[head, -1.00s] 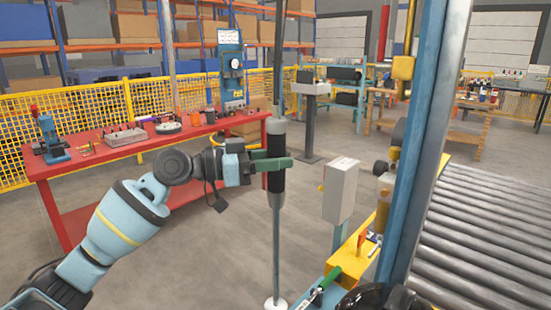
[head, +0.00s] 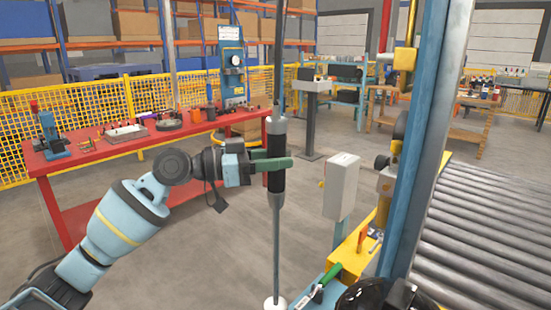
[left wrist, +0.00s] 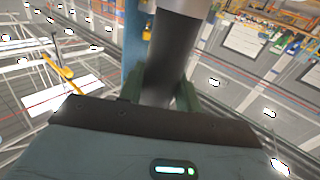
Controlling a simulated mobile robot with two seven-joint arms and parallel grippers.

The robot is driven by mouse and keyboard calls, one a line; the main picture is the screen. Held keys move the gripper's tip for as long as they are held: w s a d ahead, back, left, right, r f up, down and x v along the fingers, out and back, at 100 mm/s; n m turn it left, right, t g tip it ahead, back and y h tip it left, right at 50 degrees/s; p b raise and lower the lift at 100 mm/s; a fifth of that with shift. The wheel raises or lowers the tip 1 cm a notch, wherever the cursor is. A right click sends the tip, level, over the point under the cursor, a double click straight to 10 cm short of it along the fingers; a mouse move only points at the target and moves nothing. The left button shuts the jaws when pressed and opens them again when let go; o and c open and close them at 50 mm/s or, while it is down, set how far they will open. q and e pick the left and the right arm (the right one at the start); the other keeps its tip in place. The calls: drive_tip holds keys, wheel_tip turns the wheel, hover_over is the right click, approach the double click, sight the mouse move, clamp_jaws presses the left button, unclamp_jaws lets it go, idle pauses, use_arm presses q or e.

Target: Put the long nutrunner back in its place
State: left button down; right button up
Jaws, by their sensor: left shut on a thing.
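The long nutrunner (head: 276,225) is a tall grey tool with a black grip section, and it stands nearly upright in the middle of the head view. A cable or hose runs up from its top. My left gripper (head: 279,163) is shut on the black grip section, its green fingers around it. The tool's lower end reaches a round white piece (head: 275,303) at the bottom edge; I cannot tell whether that is part of the tool. In the left wrist view the nutrunner (left wrist: 173,55) rises between the green fingers (left wrist: 160,90). My right gripper is not in view.
A blue post (head: 430,130) stands right of the tool, beside a roller conveyor (head: 485,225). A grey box on a post (head: 341,186) and a yellow bracket (head: 354,252) are close on the right. A red workbench (head: 90,160) is at left. Open floor lies between.

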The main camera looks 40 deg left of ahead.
use_arm(q)
drive_tip(key=shift+r, duration=0.1)
drive_tip(key=c, duration=0.9)
unclamp_jaws()
drive_tip(key=shift+s, duration=0.1)
drive_tip(key=shift+f, duration=0.35)
drive_tip(key=b+v, duration=0.2)
drive_tip(key=v, duration=0.5)
drive_tip(key=shift+s+a+r, duration=0.25)
drive_tip(key=shift+f, duration=0.15)
